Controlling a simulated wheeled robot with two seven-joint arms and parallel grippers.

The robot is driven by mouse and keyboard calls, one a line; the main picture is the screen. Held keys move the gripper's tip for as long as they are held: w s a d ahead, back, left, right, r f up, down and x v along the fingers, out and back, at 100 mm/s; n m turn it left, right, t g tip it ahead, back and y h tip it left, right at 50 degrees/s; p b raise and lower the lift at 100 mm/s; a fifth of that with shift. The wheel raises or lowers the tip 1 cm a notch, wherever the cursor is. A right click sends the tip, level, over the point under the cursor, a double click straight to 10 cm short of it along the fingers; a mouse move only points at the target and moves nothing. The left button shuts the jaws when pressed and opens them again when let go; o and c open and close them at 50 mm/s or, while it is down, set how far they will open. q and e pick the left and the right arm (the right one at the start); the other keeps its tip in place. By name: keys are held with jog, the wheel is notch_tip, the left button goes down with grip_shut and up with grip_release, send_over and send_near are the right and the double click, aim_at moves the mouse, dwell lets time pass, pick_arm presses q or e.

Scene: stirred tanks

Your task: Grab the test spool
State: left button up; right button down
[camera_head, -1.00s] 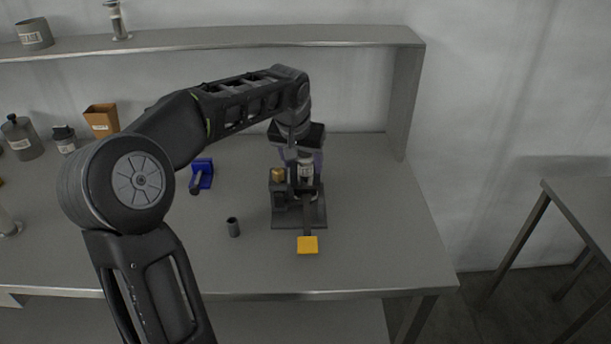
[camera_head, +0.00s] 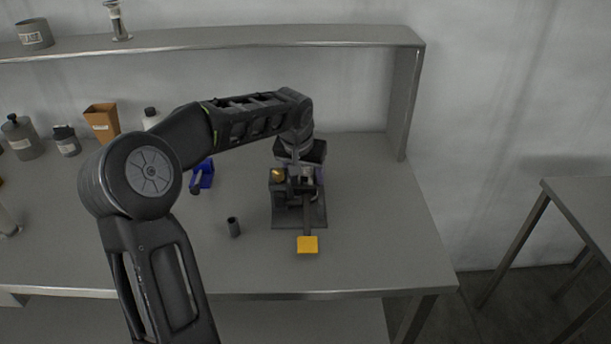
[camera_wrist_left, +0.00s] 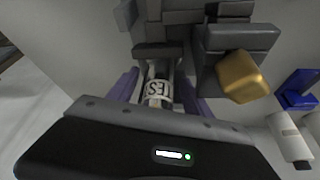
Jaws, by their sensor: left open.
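The test spool (camera_wrist_left: 157,92) is a pale metal cylinder with a white label whose visible letters look like "ES". It stands in a dark fixture (camera_head: 286,222) on the bench. My left gripper (camera_wrist_left: 160,84) is open, with its purple fingers on either side of the spool in the left wrist view; I cannot tell whether they touch it. In the head view the left gripper (camera_head: 304,176) is over the fixture and hides most of the spool. The right gripper does not show.
The fixture has a gold knob (camera_head: 278,174) beside the spool and a yellow pad (camera_head: 307,245) in front. The bench's right side is clear.

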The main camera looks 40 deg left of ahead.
pick_arm(q)
jog(key=shift+c, duration=0.4)
jog(key=c, duration=1.1)
jog(key=shift+r, duration=0.1)
notch_tip(320, 180, up, 18)
jog(key=shift+f+p, duration=0.1)
jog(key=shift+p, duration=0.4)
